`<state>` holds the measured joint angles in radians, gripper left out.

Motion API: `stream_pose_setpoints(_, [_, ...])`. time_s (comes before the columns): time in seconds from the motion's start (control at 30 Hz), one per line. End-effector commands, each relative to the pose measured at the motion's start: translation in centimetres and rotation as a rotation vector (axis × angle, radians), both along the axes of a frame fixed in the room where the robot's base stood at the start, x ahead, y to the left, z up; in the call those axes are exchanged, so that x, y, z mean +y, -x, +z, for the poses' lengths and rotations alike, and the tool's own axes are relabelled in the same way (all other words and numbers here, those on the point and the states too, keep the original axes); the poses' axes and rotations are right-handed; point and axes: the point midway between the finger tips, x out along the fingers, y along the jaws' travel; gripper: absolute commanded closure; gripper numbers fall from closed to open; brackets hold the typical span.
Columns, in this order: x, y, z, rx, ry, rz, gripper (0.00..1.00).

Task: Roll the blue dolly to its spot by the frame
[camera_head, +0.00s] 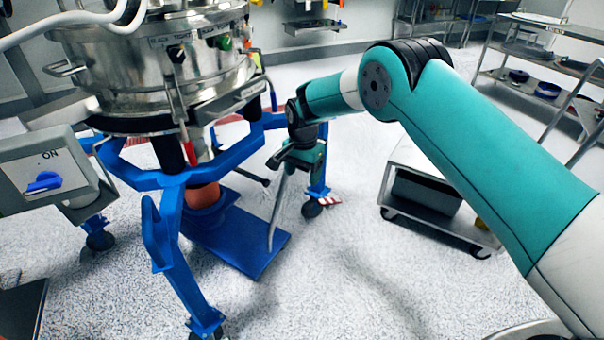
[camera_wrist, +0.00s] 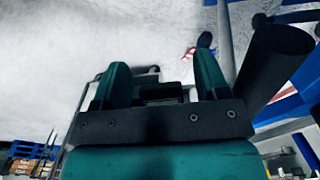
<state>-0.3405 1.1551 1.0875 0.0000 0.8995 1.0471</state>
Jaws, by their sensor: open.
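The blue dolly (camera_head: 255,245) is a flat blue plate low on the floor, partly under the sifter's blue frame (camera_head: 185,178). An orange-red cylinder (camera_head: 203,195) stands at its back end. A thin grey bar (camera_head: 277,215) rises from its front part toward my gripper (camera_head: 300,155). My gripper is above the dolly's right side, and its two teal fingers (camera_wrist: 160,80) are apart with nothing seen between them. In the wrist view a pale bar (camera_wrist: 226,40) passes outside the right finger. I cannot tell whether the bar touches my gripper in the head view.
The steel sifter (camera_head: 150,60) sits on the frame, whose legs end in casters. A control box with a blue knob (camera_head: 43,182) is at the left. A low grey cart (camera_head: 440,205) and steel shelves (camera_head: 535,75) stand at the right. The front middle floor is clear.

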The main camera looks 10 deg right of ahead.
Motion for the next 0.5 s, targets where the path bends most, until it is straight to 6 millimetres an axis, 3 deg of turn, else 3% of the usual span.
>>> stream_pose_setpoints(0.5, [-0.1, 0.0, 10.0, -0.003, -0.001, -0.002, 0.32])
